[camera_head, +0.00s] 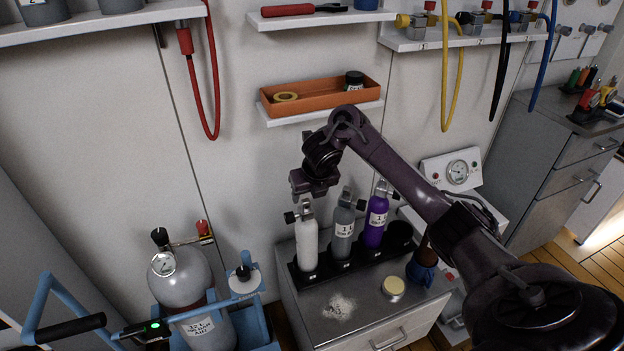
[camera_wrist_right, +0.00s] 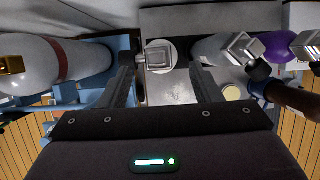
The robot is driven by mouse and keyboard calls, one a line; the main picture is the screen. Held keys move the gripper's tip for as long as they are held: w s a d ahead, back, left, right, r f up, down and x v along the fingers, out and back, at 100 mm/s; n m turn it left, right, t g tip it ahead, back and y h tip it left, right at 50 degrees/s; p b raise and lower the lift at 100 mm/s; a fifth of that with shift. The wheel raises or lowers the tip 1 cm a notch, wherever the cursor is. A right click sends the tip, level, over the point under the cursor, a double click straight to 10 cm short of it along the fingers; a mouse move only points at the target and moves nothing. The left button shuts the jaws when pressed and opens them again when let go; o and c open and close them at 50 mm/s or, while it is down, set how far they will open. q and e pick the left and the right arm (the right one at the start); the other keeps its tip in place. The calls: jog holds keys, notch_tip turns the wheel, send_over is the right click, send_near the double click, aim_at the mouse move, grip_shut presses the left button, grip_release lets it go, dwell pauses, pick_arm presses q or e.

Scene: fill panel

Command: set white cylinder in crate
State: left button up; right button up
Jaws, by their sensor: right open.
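The white cylinder (camera_head: 307,243) stands upright at the left end of a low black rack (camera_head: 344,267), the only crate-like holder I make out, on the grey cabinet top. A grey cylinder (camera_head: 342,233) and a purple cylinder (camera_head: 377,220) stand to its right in the same rack. My right gripper (camera_head: 312,187) is directly above the white cylinder's valve, pointing down. In the right wrist view, the white cylinder's top (camera_wrist_right: 159,57) lies between the open, spread fingers of my right gripper (camera_wrist_right: 162,66). My left gripper is not in view.
A large grey tank (camera_head: 180,275) on a blue cart stands left of the cabinet. An orange tray (camera_head: 320,96) sits on a wall shelf above. The rack's right end looks empty.

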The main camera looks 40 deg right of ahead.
pick_arm(q)
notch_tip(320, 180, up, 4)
jog(key=p, duration=0.2)
jog(key=shift+p, duration=0.35)
pick_arm(e)
jog(key=v, duration=0.5)
jog(key=shift+r, duration=0.1)
